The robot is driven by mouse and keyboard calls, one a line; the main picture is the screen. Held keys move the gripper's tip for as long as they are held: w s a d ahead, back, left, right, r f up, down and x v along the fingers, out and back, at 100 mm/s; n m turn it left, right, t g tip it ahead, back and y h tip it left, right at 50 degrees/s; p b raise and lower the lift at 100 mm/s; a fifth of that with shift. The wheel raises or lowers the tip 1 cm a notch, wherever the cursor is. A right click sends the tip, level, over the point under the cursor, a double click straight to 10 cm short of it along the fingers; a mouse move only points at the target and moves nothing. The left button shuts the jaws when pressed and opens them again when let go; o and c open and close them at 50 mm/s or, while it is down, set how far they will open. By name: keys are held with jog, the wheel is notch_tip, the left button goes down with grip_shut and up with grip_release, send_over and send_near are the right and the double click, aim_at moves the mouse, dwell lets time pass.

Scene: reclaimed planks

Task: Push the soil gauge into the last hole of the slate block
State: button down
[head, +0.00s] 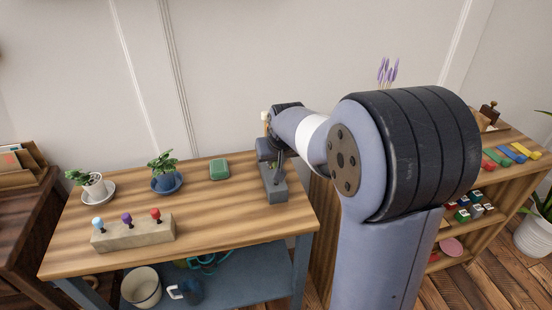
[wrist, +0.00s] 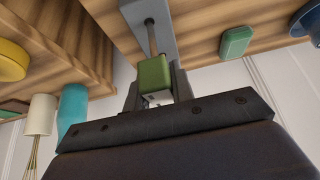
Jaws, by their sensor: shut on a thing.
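The slate block (head: 276,194) lies on the right part of the wooden table in the head view, partly hidden by my arm. In the wrist view the slate block (wrist: 168,22) shows at the top with a dark hole. The soil gauge (wrist: 154,74) has a green head and a thin metal probe. My gripper (wrist: 157,97) is shut on its head. The probe tip meets the block at the hole; I cannot tell how deep it is. In the head view my gripper (head: 270,150) is over the back of the block, and the gauge is hard to make out.
A beige block (head: 135,234) with light blue, purple and red-topped pegs stands at the table's front left. A green box (head: 219,169) and two potted plants (head: 94,186) (head: 163,170) stand behind. A shelf (head: 505,165) with coloured blocks is at right. The table's middle is clear.

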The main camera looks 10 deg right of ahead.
jog(key=shift+f+b, duration=1.4)
jog(key=shift+f, duration=0.65)
jog(key=c, duration=1.1)
grip_release()
jog(key=p+v, duration=0.1)
jog(key=v, duration=1)
jog(key=shift+p, duration=0.35)
notch_tip(320, 180, up, 9)
jog(key=p, duration=0.7)
jog(key=shift+p, duration=0.4)
jog(key=shift+f, duration=0.15)
